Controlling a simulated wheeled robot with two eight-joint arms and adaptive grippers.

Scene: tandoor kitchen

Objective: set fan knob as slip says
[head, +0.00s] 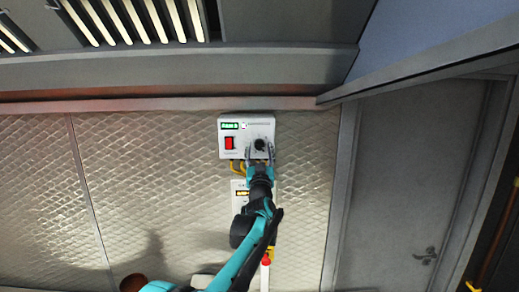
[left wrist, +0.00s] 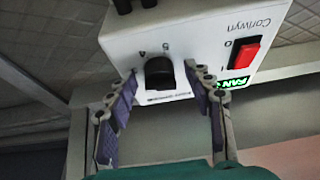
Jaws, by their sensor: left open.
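A white control box (head: 246,126) hangs on the quilted metal wall, with a red rocker switch (head: 230,143), a small green display (head: 229,125) and a dark round knob (head: 260,144). I cannot make out a slip. My right gripper is out of view.
A hood with slatted filters (head: 130,20) is above; a grey door (head: 410,190) stands to the right.

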